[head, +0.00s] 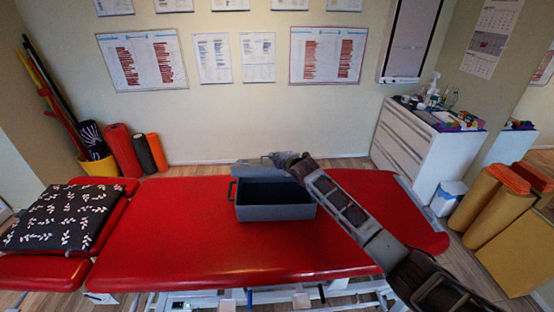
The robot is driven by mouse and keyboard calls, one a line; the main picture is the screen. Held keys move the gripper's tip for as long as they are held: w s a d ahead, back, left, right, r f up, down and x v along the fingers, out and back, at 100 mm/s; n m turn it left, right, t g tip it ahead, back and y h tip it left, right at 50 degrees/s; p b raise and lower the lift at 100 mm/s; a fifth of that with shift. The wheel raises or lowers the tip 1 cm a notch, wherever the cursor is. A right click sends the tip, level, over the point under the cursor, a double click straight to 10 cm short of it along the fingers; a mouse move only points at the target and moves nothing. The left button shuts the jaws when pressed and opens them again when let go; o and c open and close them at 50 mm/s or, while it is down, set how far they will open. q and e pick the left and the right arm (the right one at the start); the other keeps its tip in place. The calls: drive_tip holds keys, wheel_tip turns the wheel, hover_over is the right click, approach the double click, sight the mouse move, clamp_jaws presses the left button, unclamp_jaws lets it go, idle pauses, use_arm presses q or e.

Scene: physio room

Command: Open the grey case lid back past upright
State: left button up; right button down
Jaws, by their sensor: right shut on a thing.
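The grey case (276,212) sits on the red treatment table, a little right of its middle. It is open at the top and its dark inside shows. My right arm reaches in from the lower right, across the case's right end. My right gripper (272,160) is at the case's back edge, shut on what appears to be the lid. My left gripper is not in view.
The red table (170,230) is clear around the case. A black patterned cushion (62,217) lies at its left end. A white drawer unit (415,150) with bottles stands at the back right. Rolled mats (122,150) stand at the back left.

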drive_tip(key=shift+r, duration=0.25)
drive_tip(key=c, duration=1.9)
unclamp_jaws()
drive_tip(key=shift+f, duration=0.1)
drive_tip(key=shift+s, duration=0.2)
drive_tip(key=shift+s+d+r, duration=0.2)
drive_tip(key=shift+s+d, duration=0.05)
drive_tip(key=shift+s, duration=0.1)
drive_tip(key=shift+v, duration=5.3)
